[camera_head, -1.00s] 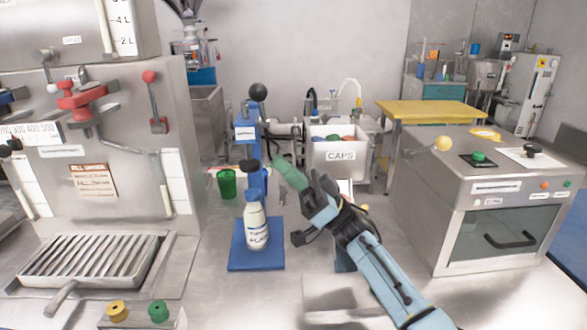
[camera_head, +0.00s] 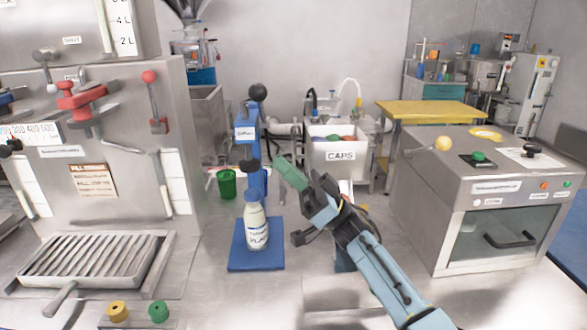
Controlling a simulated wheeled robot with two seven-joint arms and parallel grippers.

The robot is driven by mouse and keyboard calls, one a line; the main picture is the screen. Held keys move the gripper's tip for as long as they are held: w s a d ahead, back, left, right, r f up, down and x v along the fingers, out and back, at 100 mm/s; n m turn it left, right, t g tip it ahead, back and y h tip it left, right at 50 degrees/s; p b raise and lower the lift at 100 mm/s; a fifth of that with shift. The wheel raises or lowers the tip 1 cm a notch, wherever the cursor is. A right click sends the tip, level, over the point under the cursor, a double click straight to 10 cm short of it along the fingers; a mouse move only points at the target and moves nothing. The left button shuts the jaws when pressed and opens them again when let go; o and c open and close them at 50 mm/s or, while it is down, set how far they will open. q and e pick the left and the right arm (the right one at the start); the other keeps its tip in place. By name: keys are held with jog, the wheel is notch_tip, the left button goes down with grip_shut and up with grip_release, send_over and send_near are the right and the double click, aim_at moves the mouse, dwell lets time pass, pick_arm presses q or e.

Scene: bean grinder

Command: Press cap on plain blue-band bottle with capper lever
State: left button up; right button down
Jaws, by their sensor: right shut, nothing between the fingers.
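The white bottle (camera_head: 257,228), with a blue band and a label whose letters look like "PLAIN", stands upright on the blue base of the capper (camera_head: 241,255). A blue post rises behind it. The black press head (camera_head: 249,165) hangs above the bottle, with a gap between them. The lever's black knob (camera_head: 257,91) is at the top of the post. My right gripper (camera_head: 284,164), with green fingers, is shut and empty, right of the post and below the knob. My left gripper is out of view.
A white bin marked CAPS (camera_head: 339,158) stands behind my right gripper. A green cup (camera_head: 227,183) is left of the post. A steel machine with a red lever stands at left, a steel oven-like box (camera_head: 480,200) at right. The counter right of the capper base is partly covered by my arm.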

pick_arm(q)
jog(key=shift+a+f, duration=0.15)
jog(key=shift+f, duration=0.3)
pick_arm(e)
jog(key=shift+f, duration=0.35)
jog(key=w+d+r, duration=0.2)
jog(key=d, duration=0.1)
pick_arm(q)
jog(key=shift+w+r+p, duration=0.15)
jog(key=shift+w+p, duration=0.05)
jog(key=shift+p, duration=0.4)
pick_arm(e)
jog(key=s+d+f, duration=0.4)
jog(key=s+d, duration=0.1)
jog(key=d, duration=0.1)
jog(key=shift+d, duration=0.3)
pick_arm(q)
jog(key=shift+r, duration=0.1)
